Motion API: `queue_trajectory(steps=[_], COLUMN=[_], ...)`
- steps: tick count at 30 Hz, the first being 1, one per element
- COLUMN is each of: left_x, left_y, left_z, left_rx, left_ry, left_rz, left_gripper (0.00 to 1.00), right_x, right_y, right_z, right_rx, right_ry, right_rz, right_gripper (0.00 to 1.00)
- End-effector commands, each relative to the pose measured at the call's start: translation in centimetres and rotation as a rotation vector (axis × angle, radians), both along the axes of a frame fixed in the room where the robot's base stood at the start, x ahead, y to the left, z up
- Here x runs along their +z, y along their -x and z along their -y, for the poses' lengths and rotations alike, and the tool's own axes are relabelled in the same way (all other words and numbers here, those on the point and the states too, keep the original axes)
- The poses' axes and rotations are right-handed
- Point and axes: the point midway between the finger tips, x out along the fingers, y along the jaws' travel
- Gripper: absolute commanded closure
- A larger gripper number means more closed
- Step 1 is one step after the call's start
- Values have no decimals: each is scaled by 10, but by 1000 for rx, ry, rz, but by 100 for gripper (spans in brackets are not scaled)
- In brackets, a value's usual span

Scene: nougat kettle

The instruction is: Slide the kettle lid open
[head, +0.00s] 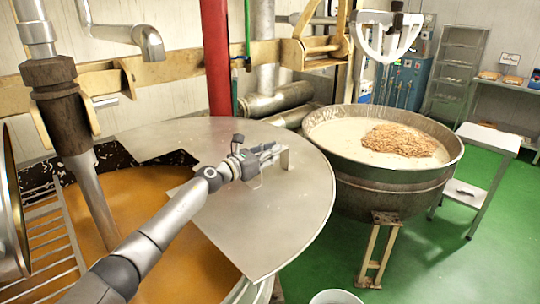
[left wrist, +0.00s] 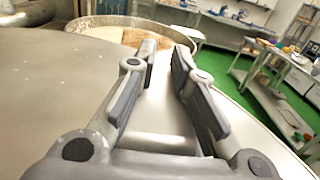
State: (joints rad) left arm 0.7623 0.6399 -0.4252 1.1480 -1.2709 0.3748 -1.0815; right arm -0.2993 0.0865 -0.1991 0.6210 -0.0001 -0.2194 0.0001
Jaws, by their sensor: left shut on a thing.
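The kettle lid (head: 290,205) is a flat grey metal plate over the right and back part of the kettle. The kettle's open part shows orange-brown contents (head: 185,262) on the left and front. A small upright metal handle (head: 284,158) stands on the lid. My left gripper (head: 268,152) is shut on this handle, with my arm reaching across the open part. In the left wrist view the gripper's two fingers (left wrist: 160,75) point out over the lid (left wrist: 45,85); the grip itself is partly hidden. My right gripper is not in view.
A second round kettle (head: 395,185) with pale mix and a brown heap stands to the right, close to the lid's edge. A red post (head: 216,60) rises behind the lid. A metal stirrer shaft (head: 90,190) stands in the left opening.

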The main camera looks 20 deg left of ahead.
Motion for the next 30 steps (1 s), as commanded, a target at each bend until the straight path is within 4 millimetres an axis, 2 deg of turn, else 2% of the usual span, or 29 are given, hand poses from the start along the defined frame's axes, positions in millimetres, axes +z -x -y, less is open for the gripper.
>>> queue_trajectory(steps=[7, 8, 15, 18, 30], left_x=[0, 0, 0, -1, -2], left_y=[0, 0, 0, 0, 5], left_z=[0, 0, 0, 0, -3], left_rx=[-1, -1, -1, -1, 0], left_ry=[1, 1, 0, 0, -2], left_rz=[0, -1, -1, -1, -1], left_gripper=[100, 84, 53, 43, 43], right_x=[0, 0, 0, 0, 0], right_y=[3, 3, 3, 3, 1], right_z=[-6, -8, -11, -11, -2], right_rx=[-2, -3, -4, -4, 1], right_ry=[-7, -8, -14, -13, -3], right_rz=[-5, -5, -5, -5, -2], right_gripper=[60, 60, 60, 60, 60])
